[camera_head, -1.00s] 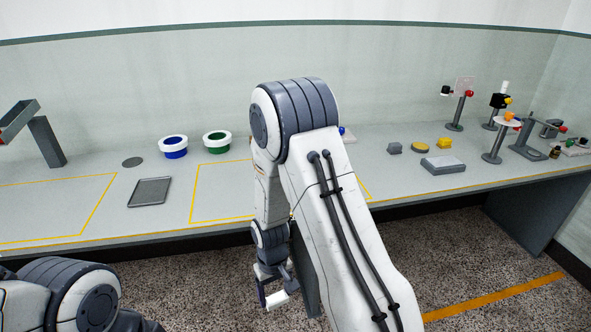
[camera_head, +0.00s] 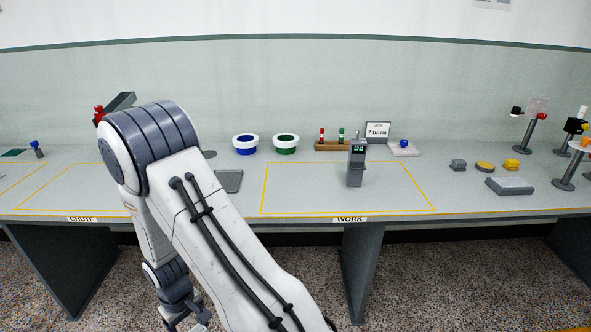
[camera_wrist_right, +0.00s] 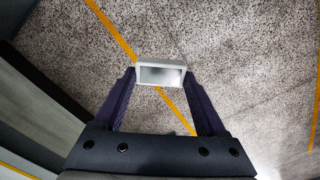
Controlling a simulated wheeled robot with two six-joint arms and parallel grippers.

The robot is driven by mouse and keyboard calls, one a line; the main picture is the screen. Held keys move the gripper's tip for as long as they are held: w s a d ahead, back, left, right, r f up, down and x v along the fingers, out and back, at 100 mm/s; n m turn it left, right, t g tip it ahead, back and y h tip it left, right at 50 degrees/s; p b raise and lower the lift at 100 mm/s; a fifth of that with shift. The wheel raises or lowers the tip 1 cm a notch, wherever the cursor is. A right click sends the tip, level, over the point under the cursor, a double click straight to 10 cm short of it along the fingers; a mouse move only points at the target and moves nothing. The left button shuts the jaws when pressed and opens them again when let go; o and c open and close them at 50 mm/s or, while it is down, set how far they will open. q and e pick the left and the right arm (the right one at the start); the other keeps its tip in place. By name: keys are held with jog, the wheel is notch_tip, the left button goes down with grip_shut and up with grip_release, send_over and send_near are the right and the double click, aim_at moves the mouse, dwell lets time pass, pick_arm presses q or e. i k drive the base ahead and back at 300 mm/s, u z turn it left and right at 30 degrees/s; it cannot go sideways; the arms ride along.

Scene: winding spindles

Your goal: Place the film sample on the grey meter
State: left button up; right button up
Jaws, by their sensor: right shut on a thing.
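The film sample (camera_wrist_right: 161,74), a small white frame with a grey glossy middle, is between the fingertips of my right gripper (camera_wrist_right: 160,82) in the right wrist view. The gripper is shut on it, above the speckled floor. In the head view my right arm hangs in front of the bench, and its gripper is mostly cut off at the bottom edge. The grey meter (camera_head: 356,168), an upright grey device with a green display, stands inside the yellow outline marked WORK, well to the right of my right arm. My left gripper is not in view.
A dark flat tray (camera_head: 229,181) lies left of the WORK outline. Blue (camera_head: 246,145) and green (camera_head: 286,144) ringed cups, a wooden rack (camera_head: 332,146) and a sign (camera_head: 377,130) stand behind. A grey slab (camera_head: 509,186) and several stands are at right. The WORK area around the meter is clear.

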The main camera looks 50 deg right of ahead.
aim_at(358, 165)
jog(key=u, duration=0.15)
jog(key=i, duration=1.2)
jog(key=z, duration=0.85)
